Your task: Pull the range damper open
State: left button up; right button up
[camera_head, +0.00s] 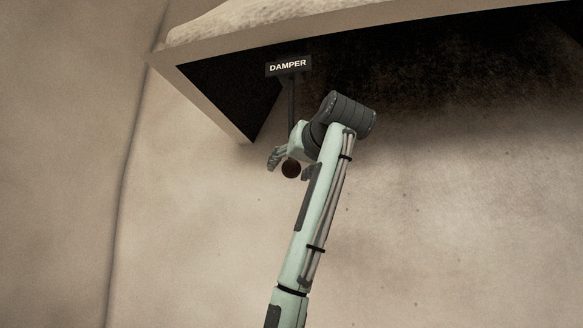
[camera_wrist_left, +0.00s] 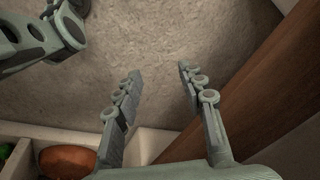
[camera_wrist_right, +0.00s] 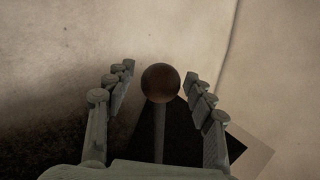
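The range damper hangs under the hood as a dark rod with a round brown knob (camera_head: 291,168) at its lower end. A black DAMPER sign (camera_head: 288,66) is at the rod's top. My right gripper (camera_head: 290,165) is raised to the knob, its fingers on either side. In the right wrist view the knob (camera_wrist_right: 160,82) and rod sit between the two open fingers, with gaps visible on both sides. My left gripper (camera_wrist_left: 155,75) is open and empty in the left wrist view, away from the damper; it is not in the head view.
The hood (camera_head: 200,50) overhangs the damper, with a dark underside. A plain plaster wall (camera_head: 450,220) lies behind my right arm. In the left wrist view, a brown wooden panel (camera_wrist_left: 245,75) is at the right and a container with a reddish-brown object (camera_wrist_left: 67,160) at lower left.

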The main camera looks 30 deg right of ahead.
grip_shut()
pick_arm(q)
jog(key=shift+f, duration=0.1)
pick_arm(e)
jog(key=shift+f, duration=0.15)
pick_arm(q)
jog(key=w+r+b, duration=0.2)
jog(key=r, duration=0.5)
jog(key=w+r+t+b, duration=0.1)
jog(key=r+b, duration=0.2)
jog(key=r, duration=0.4)
jog(key=shift+w+d+r+y+b, duration=0.3)
jog(key=shift+w+d+r+b, duration=0.05)
jog(key=shift+r, duration=0.05)
pick_arm(e)
notch_tip(320, 180, down, 7)
jog(key=shift+f, duration=0.2)
jog(key=shift+c, duration=1.5)
grip_release()
jog(key=o, duration=0.5)
jog(key=shift+r, duration=0.1)
jog(key=shift+c, duration=0.2)
